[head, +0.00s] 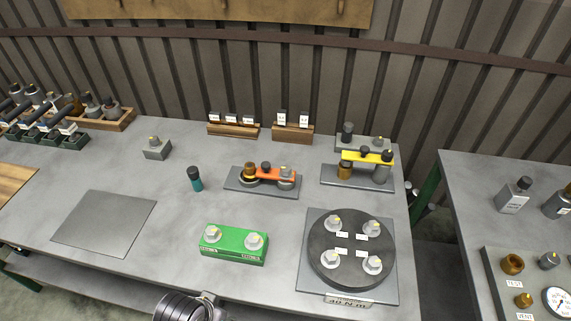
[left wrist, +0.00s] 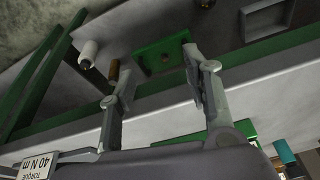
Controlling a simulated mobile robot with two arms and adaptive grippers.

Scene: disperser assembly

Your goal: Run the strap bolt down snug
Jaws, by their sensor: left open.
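An orange strap (head: 275,174) lies on a grey base plate (head: 235,182) in the middle of the table, with a dark bolt head (head: 266,166) on it. I cannot tell which bolt is the strap bolt. In the left wrist view my left gripper (left wrist: 155,75) has its fingers apart, with nothing between them. A dark part of my arm shows at the bottom of the head view; no fingertips show there. My right gripper is out of view.
A round black plate (head: 347,235) with several bolts sits at front right, above a 40 N m label (head: 348,301). A green block (head: 235,244) with two bolts is front centre. A teal-handled piece (head: 195,178) stands left of the orange strap. A grey mat (head: 105,222) is bare.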

